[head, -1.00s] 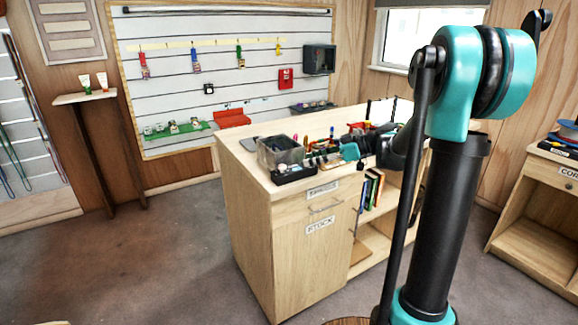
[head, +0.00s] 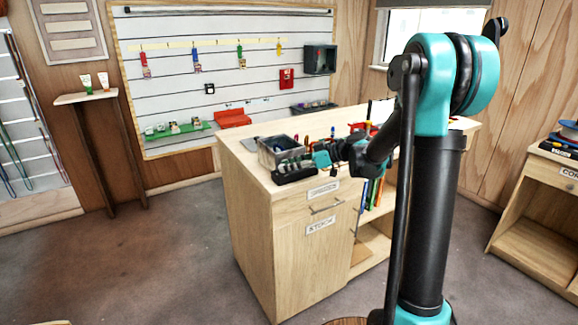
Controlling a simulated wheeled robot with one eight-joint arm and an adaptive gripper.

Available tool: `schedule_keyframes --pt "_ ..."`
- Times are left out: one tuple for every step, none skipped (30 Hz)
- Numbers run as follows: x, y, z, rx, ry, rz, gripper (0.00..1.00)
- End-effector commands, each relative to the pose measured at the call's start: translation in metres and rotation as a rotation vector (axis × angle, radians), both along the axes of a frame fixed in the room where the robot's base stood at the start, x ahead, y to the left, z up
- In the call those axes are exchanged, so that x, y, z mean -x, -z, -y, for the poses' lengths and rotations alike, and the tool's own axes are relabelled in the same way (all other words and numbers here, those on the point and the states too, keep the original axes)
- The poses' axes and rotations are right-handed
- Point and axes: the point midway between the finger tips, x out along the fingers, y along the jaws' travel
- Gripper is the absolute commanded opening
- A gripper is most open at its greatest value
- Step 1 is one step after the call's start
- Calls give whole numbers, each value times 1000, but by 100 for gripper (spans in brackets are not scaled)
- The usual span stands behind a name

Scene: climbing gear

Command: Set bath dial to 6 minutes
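I cannot make out a bath dial or its minute marks in this view. My gripper (head: 312,160) is over the front part of the wooden counter (head: 240,157), at the end of my teal and black arm. It is close to a low black tray or box (head: 296,177) at the counter's front edge. It is small and dark against the clutter, so its fingers and any contact are unclear. A grey see-through bin (head: 268,152) stands just left of it.
Small tools and red items crowd the counter behind my gripper. A slatted wall panel (head: 215,105) with hanging gear, a red tray (head: 232,118) and a dark box (head: 320,60) stands behind. Floor (head: 150,250) left of the counter is clear.

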Motion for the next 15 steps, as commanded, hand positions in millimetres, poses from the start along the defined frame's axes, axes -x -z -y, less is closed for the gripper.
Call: schedule_keyframes --pt "0 0 0 0 0 0 18" --pt "0 0 0 0 0 0 15" --pt "0 0 0 0 0 0 10" --pt "0 0 0 0 0 0 6" --pt "0 0 0 0 0 0 2" --pt "0 0 0 0 0 0 0" --pt "0 0 0 0 0 0 0" --pt "0 0 0 0 0 0 0" --pt "0 0 0 0 2 0 0" --pt "0 0 0 0 3 0 0" --pt "0 0 0 0 6 0 0" --pt "1 0 0 0 12 0 0" --pt "1 0 0 0 17 0 0" --pt "1 0 0 0 24 0 0" --pt "2 0 0 0 36 0 0"
